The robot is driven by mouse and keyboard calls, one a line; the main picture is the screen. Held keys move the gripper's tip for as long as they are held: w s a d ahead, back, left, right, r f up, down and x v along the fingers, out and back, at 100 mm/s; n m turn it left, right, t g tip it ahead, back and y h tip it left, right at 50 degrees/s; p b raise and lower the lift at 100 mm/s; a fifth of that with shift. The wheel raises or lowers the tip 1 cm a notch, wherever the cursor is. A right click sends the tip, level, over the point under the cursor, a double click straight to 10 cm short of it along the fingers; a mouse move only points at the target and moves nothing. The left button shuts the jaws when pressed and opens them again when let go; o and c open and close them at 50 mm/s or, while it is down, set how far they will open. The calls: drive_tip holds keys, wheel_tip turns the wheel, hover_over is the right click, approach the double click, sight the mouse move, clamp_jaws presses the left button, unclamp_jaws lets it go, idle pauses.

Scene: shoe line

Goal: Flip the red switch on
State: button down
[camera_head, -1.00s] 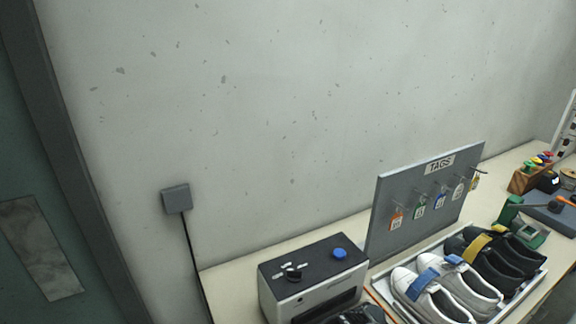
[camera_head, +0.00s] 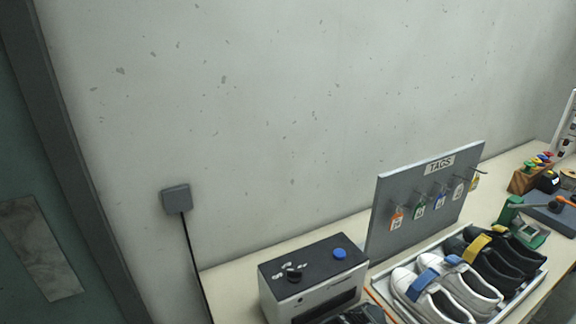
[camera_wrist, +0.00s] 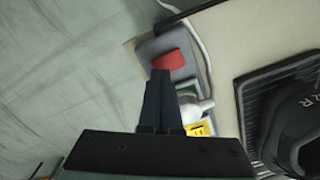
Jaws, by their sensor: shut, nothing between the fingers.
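The red switch (camera_wrist: 169,60) shows in the wrist view as a red block on a grey plate (camera_wrist: 150,47), near the edge of a pale surface. My gripper (camera_wrist: 160,74) is shut and empty, with its fingertips at the near edge of the red switch in the picture. I cannot tell whether the tips touch it, and they may hide a small part of it. The head view shows neither my gripper nor the red switch.
In the wrist view, a white rounded part (camera_wrist: 196,110) and a yellow label (camera_wrist: 201,129) lie beside the fingers, with a dark shoe (camera_wrist: 300,125) at right. The head view shows a machine with a blue button (camera_head: 339,253), a tag board (camera_head: 377,215) and shoes (camera_head: 440,292).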

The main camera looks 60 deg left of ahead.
drive_tip(key=shift+f+b, duration=0.7)
drive_tip(key=shift+f, duration=0.35)
idle(0.4)
wheel_tip(320, 180, up, 7)
drive_tip(key=p, duration=0.7)
idle(0.7)
